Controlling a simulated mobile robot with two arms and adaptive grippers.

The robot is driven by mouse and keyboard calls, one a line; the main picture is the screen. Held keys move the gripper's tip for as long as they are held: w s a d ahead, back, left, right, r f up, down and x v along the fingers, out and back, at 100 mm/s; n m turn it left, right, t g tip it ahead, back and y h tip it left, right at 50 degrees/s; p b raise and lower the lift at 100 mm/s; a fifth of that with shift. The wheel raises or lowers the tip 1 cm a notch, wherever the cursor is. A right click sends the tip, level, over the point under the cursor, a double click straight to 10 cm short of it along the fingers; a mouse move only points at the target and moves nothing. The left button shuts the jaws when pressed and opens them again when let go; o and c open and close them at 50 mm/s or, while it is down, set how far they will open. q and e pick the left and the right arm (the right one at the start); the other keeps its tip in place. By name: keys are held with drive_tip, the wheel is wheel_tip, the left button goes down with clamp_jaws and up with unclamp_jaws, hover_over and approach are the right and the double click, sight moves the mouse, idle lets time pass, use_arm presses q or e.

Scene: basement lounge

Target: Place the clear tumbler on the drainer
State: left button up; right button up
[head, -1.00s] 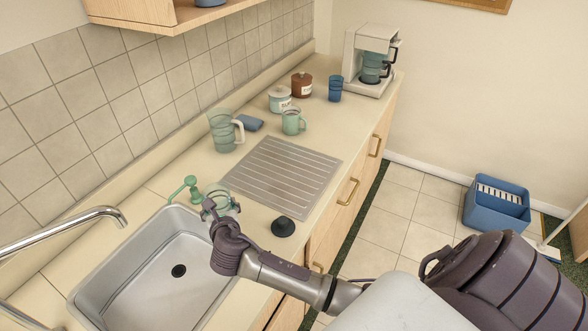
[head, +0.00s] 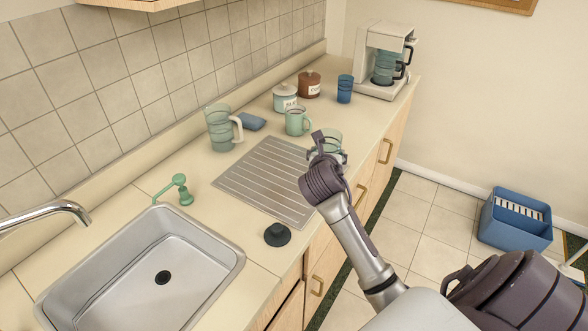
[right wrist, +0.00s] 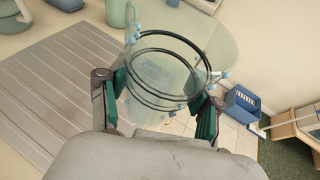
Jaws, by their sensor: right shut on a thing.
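My right gripper (head: 328,156) is shut on the clear tumbler (head: 331,140), partly hidden behind the fingers in the head view. In the right wrist view, the tumbler (right wrist: 165,75) is see-through with dark rings and sits between the two green-padded fingers (right wrist: 160,98). The drainer (head: 250,183) is a ridged grey board on the counter beside the sink. It also shows at the left in the right wrist view (right wrist: 45,95). The tumbler is at the drainer's far right edge; its height above the counter is hard to tell. My left gripper is not in view.
The drainer's surface is bare. Behind it stand a clear pitcher (head: 219,130), a blue sponge (head: 252,122), a green mug (head: 297,122) and canisters (head: 285,98). A dark stopper (head: 277,234) lies near the front edge. The sink (head: 140,270) is at left.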

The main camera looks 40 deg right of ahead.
drive_tip(key=w+a+f, duration=0.1)
drive_tip(key=w, duration=0.2)
drive_tip(key=w+a+f, duration=0.1)
drive_tip(key=w+f, duration=0.1)
drive_tip(key=w, duration=0.1)
drive_tip(key=w+a+f, duration=0.1)
drive_tip(key=w+f, duration=0.1)
drive_tip(key=w, duration=0.1)
drive_tip(key=shift+a+f, duration=0.15)
drive_tip(key=shift+f, duration=2.1)
drive_tip(key=shift+f, duration=0.2)
drive_tip(key=o, duration=1.4)
drive_tip(key=shift+r, duration=0.15)
drive_tip(key=v, duration=1.2)
